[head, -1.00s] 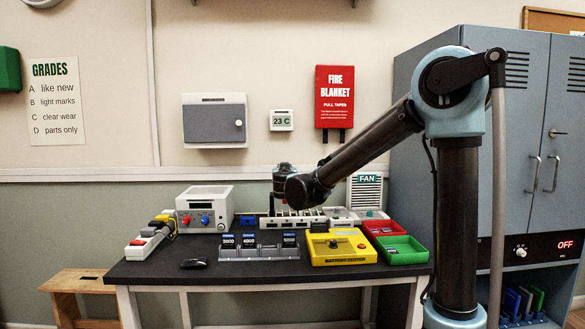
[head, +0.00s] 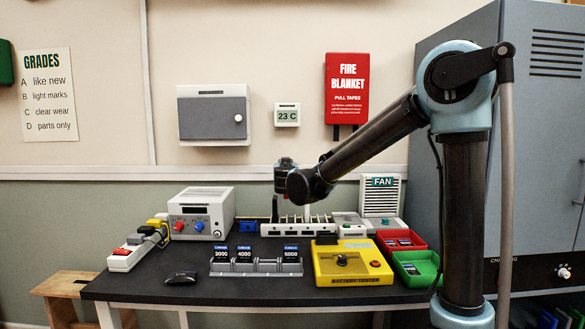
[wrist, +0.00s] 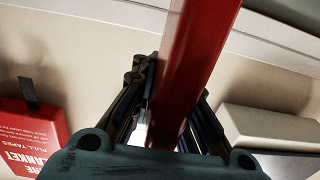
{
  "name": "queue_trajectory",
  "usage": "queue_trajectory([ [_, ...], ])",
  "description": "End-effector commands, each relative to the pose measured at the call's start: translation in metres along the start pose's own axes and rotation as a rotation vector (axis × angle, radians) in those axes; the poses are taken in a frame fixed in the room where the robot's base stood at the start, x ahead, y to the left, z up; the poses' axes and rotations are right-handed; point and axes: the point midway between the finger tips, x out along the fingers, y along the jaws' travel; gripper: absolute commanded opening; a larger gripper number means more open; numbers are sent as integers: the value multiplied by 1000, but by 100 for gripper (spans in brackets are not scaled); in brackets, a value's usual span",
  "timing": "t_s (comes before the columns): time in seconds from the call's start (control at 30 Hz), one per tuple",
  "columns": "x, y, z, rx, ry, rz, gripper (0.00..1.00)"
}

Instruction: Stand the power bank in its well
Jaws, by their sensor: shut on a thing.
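My gripper (wrist: 172,90) is shut on a long red slab (wrist: 203,45), seemingly the power bank; no label on it can be read. In the wrist view the slab runs from between the dark fingers to the top edge. In the head view my wrist (head: 286,180) is above the back of the table, and the fingers and most of the held thing are hidden. A white slotted rack (head: 285,230) stands below it. A grey holder (head: 256,270) in front has wells; dark blocks marked 3000, 4000 and 5000 stand in it, with a gap between 4000 and 5000.
A yellow battery tester (head: 328,272) stands right of the holder, with a red tray (head: 420,243) and a green tray (head: 425,278) beyond. A power supply (head: 201,213) is at back left. The fan (head: 381,195) stands behind.

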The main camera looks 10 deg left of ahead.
Motion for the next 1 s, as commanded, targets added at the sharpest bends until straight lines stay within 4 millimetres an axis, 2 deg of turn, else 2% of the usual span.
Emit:
queue_trajectory([
  [0.1,4,18,0,0,0,20,0],
  [0.2,7,26,0,0,0,30,0],
  [0.47,9,33,5,0,0,37,0],
  [1.0,9,34,54,0,0,39,0],
])
